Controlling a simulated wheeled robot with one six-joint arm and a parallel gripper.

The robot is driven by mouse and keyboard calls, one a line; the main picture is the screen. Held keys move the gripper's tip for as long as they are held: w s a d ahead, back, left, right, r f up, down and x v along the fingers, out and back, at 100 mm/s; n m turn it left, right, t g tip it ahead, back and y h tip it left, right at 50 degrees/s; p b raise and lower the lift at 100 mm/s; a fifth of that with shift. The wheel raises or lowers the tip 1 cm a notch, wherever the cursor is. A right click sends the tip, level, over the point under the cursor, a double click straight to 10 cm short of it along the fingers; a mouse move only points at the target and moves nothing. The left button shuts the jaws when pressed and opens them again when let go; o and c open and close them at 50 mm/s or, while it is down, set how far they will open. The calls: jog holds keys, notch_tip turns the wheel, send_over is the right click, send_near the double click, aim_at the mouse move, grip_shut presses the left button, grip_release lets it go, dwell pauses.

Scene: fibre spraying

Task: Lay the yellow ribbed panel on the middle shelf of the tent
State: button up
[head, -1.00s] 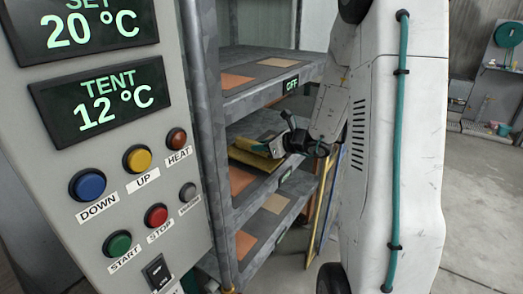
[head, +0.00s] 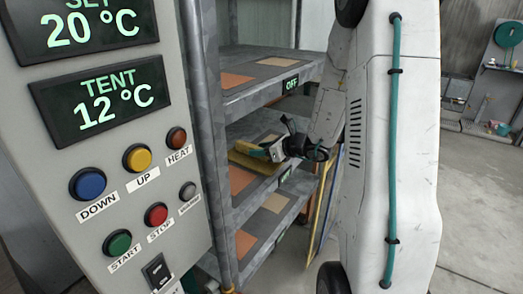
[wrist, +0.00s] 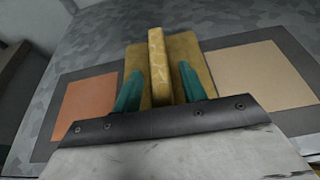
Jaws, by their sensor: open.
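The yellow ribbed panel (wrist: 190,52) lies on the middle shelf (head: 232,132) of the tent, with its raised rib (wrist: 157,65) pointing away from me in the wrist view. It also shows in the head view (head: 250,160), partly hidden by my gripper. It rests between an orange patch and a tan patch. My gripper (wrist: 160,82) is open, with one teal finger on each side of the rib. A gap shows between the rib and the fingers. In the head view my gripper (head: 268,150) reaches into the shelf from the right.
An orange patch (wrist: 90,100) and a tan patch (wrist: 262,78) lie either side of the panel. The upper shelf (head: 240,58) is close above my arm. A control box (head: 100,120) reads tent 12 °C. A shelf label (head: 291,84) reads OFF. Floor at right is clear.

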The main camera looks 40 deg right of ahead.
jog(key=v, duration=1.2)
